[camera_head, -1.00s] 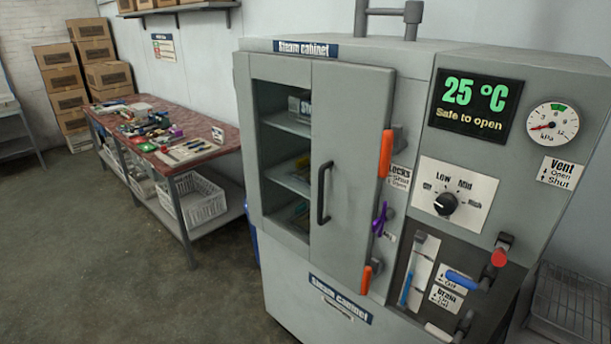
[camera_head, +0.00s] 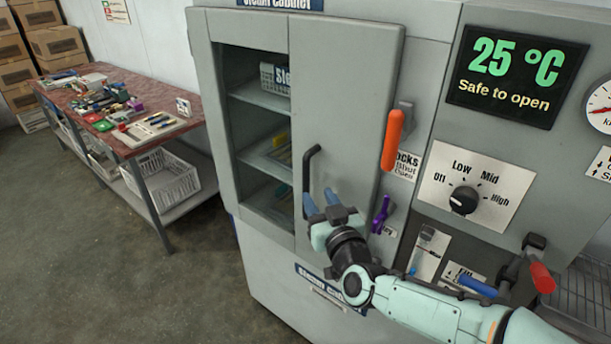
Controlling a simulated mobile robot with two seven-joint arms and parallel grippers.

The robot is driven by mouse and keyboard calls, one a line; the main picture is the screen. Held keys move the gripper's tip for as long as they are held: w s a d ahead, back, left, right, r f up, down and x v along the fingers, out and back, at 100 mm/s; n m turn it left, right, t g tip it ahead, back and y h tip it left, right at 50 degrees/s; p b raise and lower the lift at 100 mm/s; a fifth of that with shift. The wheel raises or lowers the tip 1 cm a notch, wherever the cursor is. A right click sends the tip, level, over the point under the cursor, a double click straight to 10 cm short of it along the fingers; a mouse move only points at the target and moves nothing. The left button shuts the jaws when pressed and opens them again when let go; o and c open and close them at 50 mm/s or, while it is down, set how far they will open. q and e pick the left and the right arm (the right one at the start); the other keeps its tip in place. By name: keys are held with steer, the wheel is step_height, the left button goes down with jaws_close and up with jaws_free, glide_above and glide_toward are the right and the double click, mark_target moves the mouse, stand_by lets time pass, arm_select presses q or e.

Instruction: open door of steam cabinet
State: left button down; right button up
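The steam cabinet (camera_head: 420,110) fills the middle and right of the head view. The door looks closed or nearly so; I cannot tell exactly. A black bar handle (camera_head: 309,165) stands upright on the door. My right gripper (camera_head: 320,202) is at the handle's lower end, with its blue fingers apart and pointing up. I cannot tell if it touches the handle. An orange lock lever (camera_head: 392,140) stands upright right of the door. My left gripper is not in view.
The display (camera_head: 512,75) reads 25 °C, safe to open. A dial (camera_head: 464,199), a purple key (camera_head: 381,214), a red-tipped lever (camera_head: 542,277) and a blue lever (camera_head: 477,286) are on the right. A workbench (camera_head: 180,110) with tools stands left; floor before it is clear.

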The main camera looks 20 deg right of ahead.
mark_target(307, 180)
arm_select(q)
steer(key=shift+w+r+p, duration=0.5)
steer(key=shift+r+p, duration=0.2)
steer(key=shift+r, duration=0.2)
arm_select(e)
steer(key=w, duration=0.8)
steer(key=shift+w+a, duration=0.3)
jaws_close()
